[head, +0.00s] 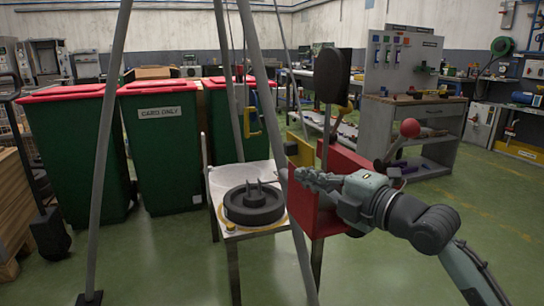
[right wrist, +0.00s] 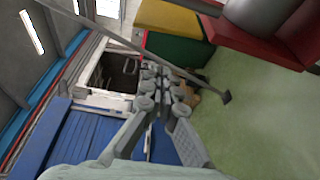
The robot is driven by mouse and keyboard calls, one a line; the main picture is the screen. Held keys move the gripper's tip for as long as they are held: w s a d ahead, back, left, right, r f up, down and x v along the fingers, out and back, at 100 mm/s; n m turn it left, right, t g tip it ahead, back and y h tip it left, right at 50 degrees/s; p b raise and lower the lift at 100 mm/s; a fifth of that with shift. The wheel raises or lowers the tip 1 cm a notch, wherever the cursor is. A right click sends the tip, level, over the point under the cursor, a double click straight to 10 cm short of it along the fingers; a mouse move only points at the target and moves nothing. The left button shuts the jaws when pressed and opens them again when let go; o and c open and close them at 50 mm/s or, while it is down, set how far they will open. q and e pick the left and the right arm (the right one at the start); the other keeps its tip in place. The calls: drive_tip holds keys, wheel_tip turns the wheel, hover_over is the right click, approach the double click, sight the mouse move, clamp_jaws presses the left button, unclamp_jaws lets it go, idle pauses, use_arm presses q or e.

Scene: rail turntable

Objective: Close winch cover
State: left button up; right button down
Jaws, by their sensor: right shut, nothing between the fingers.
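The winch is a red box (head: 345,160) on a stand right of centre in the head view. A flat red panel (head: 303,212), which looks like its cover, stands out toward me at the left of the box; how far it is swung open is hard to tell. My right gripper (head: 302,177) is shut and empty, reaching leftward in front of the box and overlapping the panel's upper part; I cannot tell if it touches. The gripper fingers (right wrist: 163,76) also show closed in the right wrist view. My left gripper is out of view.
Grey slanted poles (head: 273,130) cross in front of the work area, close to my right gripper. A small table (head: 225,185) carries a black round turntable (head: 254,204). A red-knobbed lever (head: 409,128) rises right of the box. Green bins (head: 165,150) stand behind left.

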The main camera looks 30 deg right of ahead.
sight(286, 155)
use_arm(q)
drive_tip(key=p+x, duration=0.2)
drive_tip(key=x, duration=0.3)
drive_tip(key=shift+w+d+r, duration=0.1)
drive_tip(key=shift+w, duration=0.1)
use_arm(e)
drive_tip(key=w, duration=0.3)
drive_tip(key=w+d, duration=0.1)
drive_tip(key=w, duration=0.2)
drive_tip(key=w+d+r, duration=0.1)
drive_tip(key=w, duration=0.2)
drive_tip(key=shift+w, duration=0.3)
drive_tip(key=shift+w, duration=0.15)
